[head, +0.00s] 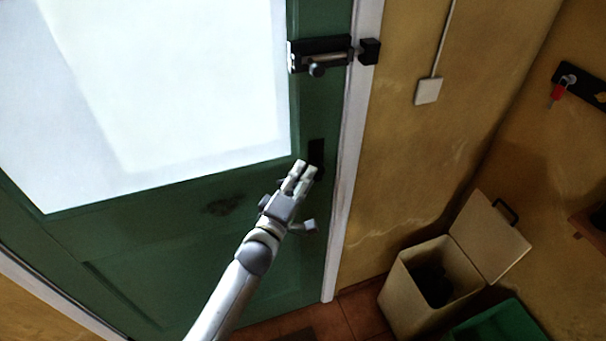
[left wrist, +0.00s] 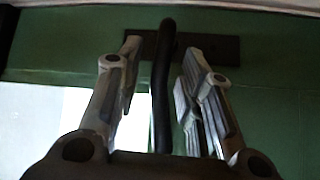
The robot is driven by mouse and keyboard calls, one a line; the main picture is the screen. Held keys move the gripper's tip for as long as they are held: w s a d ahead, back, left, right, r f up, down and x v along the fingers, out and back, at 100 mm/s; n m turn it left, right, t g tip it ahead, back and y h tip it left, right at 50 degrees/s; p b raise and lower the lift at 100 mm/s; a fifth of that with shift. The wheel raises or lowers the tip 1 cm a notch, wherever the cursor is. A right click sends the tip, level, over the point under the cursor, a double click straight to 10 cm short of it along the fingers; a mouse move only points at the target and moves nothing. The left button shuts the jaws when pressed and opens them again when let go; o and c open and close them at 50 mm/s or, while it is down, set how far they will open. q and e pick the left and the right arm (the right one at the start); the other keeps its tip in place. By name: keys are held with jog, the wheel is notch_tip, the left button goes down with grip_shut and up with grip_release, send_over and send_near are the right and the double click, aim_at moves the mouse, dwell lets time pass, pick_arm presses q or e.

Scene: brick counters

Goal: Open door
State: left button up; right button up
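The green door (head: 190,235) with a large bright pane stands in its white frame and looks shut. Its dark handle plate (head: 316,150) is near the right edge, and the lever is mostly hidden by my gripper in the head view. My left gripper (head: 299,172) is right at the handle. In the left wrist view, the black lever handle (left wrist: 162,85) runs between the two fingers of the left gripper (left wrist: 160,85), with visible gaps on both sides. The fingers are open around it. My right gripper is not in view.
A metal bolt (head: 318,56) on a black plate sits higher on the door, beside a black keeper (head: 369,51) on the frame. A cream bin (head: 405,295) with its lid up and a green container (head: 500,325) stand at lower right. A light switch (head: 428,91) is on the yellow wall.

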pick_arm(q)
jog(key=shift+w+d, duration=0.15)
jog(key=shift+w, duration=0.15)
jog(key=shift+c, duration=0.4)
grip_shut()
